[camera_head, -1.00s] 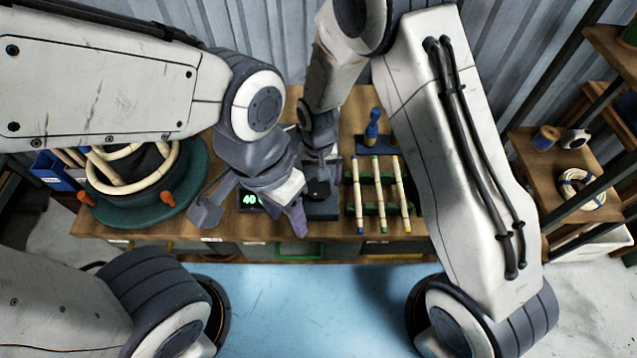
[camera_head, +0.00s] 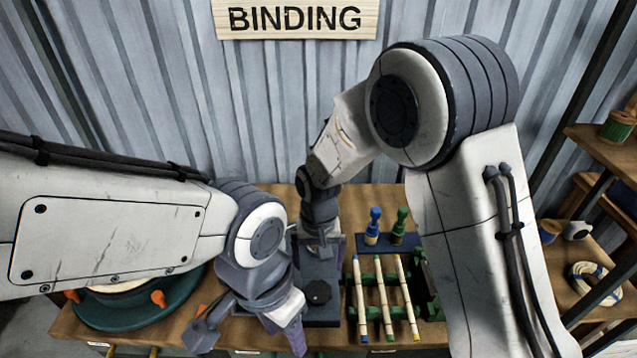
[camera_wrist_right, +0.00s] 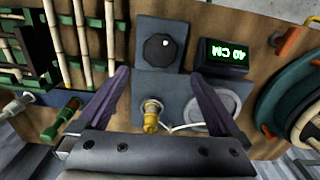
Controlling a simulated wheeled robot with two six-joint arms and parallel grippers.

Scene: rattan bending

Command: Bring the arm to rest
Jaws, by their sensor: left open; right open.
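My left gripper (camera_head: 250,332) is open over the front of the wooden bench, left of a grey device (camera_head: 322,312). Nothing shows between its fingers. My right gripper (camera_head: 321,255) is farther back, over the rear of that device. In the right wrist view its purple fingers (camera_wrist_right: 157,85) are spread wide. A yellow-tipped fitting (camera_wrist_right: 150,120) with a pale line beside it shows between them, below a dark knob (camera_wrist_right: 160,48). I cannot tell whether the fingers touch anything.
Rattan sticks (camera_head: 382,298) lie across a green rack right of the device. Blue and green handled tools (camera_head: 373,226) stand on a blue base behind it. A teal round form (camera_head: 135,312) with orange pegs is at the left. Shelves (camera_head: 590,290) stand at the right.

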